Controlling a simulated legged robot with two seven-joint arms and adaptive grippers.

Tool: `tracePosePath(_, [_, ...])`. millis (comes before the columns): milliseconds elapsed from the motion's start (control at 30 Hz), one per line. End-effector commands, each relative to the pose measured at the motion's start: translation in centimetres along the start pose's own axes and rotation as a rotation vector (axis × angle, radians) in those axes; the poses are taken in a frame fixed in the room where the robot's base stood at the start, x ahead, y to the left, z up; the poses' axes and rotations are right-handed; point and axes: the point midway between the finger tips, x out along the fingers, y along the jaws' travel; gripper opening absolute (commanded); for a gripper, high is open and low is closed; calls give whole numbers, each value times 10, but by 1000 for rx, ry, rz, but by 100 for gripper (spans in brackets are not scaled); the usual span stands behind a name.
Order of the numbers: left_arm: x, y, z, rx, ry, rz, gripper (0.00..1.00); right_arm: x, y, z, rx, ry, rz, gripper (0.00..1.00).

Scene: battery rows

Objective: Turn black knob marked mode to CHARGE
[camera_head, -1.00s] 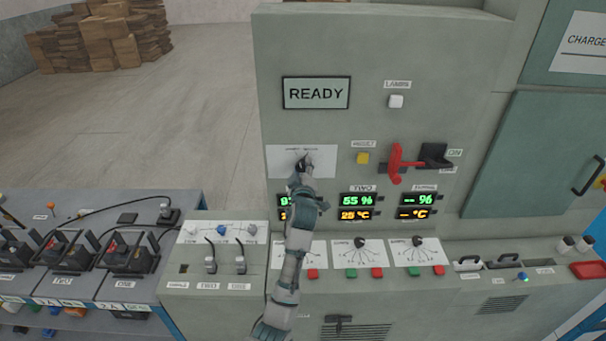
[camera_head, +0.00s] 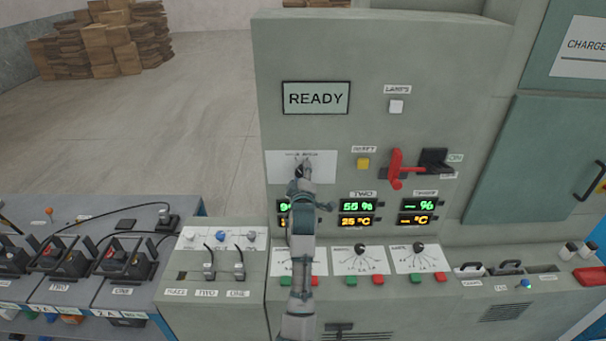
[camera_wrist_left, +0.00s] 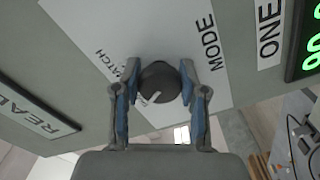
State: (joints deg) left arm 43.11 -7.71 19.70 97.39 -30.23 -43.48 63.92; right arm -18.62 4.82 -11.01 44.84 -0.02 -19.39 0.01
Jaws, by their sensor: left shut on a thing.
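The black mode knob (camera_wrist_left: 158,84) sits on a white plate (camera_wrist_left: 95,30) marked MODE, seen in the left wrist view. My left gripper (camera_wrist_left: 160,98) is shut on the knob, with a blue-padded finger on each side of it. A pale pointer line shows on the knob. Part of the plate's lettering is covered by a finger, and the letters "ATCH" show beside it. In the head view my left gripper (camera_head: 304,172) is at the plate (camera_head: 324,165) below the READY display (camera_head: 315,97), and it hides most of the knob. My right gripper is not in view.
To the right on the panel are a yellow button (camera_head: 363,163) and a red lever (camera_head: 396,169). Lit readouts (camera_head: 358,205) and smaller dial plates (camera_head: 360,261) lie below. A bench with switches (camera_head: 125,262) stands at the left.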

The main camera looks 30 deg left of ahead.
Motion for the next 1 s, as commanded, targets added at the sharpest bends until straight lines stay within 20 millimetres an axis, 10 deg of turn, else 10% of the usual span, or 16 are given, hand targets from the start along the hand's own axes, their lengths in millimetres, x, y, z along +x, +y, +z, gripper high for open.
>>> tracePosePath(67, [0,-2,1,-1,-3,-4,7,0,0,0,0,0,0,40])
tracePosePath(100, [0,-2,1,-1,-3,-4,52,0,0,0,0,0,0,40])
tracePosePath(167, [0,-2,1,0,-3,-4,67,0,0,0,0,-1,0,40])
tracePosePath(567, [-8,0,0,-1,0,1,67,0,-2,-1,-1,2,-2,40])
tracePosePath(1000, [-95,-2,2,-2,-3,-2,67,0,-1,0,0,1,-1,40])
